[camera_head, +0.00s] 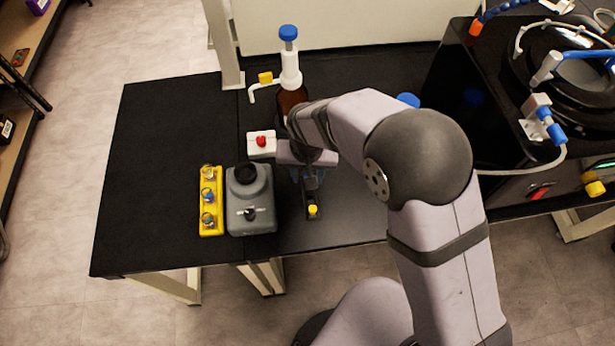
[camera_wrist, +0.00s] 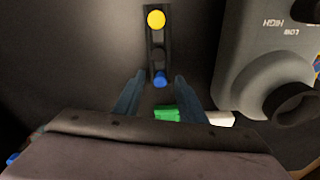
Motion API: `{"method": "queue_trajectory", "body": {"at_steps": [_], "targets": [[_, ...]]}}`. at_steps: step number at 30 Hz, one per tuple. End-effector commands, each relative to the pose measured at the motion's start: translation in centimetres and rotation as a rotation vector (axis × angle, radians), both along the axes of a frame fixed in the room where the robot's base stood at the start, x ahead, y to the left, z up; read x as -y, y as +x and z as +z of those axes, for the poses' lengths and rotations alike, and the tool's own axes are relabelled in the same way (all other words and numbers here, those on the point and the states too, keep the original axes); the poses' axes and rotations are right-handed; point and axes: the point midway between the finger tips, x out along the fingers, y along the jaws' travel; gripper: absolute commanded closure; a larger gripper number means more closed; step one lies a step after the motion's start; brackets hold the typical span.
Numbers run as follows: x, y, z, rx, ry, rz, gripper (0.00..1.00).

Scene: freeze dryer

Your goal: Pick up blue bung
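A blue bung (camera_wrist: 160,79) sits at the near end of a narrow black holder (camera_wrist: 159,38) in the wrist view. A yellow bung (camera_wrist: 156,19) sits at the holder's far end, with an empty dark round spot between them. In the head view the holder (camera_head: 312,196) and the yellow bung (camera_head: 313,210) show on the black table, but my arm hides the blue bung. My gripper (camera_wrist: 159,76) is open, pointing down over the holder. Its two blue fingers appear on either side of the blue bung, apart from it. Their height above it is unclear.
A grey mixer (camera_head: 250,212) stands close left of the holder, with a yellow vial rack (camera_head: 211,224) beyond it. A white box with a red button (camera_head: 262,144) and a dispenser bottle (camera_head: 290,75) stand behind. A green object (camera_wrist: 167,113) lies near the fingers. The table's left is clear.

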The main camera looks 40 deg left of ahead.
Motion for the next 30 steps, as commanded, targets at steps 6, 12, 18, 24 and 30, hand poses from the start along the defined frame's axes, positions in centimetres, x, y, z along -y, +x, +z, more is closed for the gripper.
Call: {"method": "queue_trajectory", "body": {"at_steps": [6, 12, 18, 24, 30], "targets": [[0.0, 0.0, 0.0, 0.000, 0.000, 0.000, 0.97], [0.0, 0.0, 0.0, 0.000, 0.000, 0.000, 0.98], [0.0, 0.0, 0.3, 0.000, 0.001, 0.000, 0.98], [-0.1, 0.1, 2.1, 0.003, 0.005, -0.001, 0.98], [-0.2, 0.1, 5.5, 0.003, 0.007, -0.001, 0.98]]}}
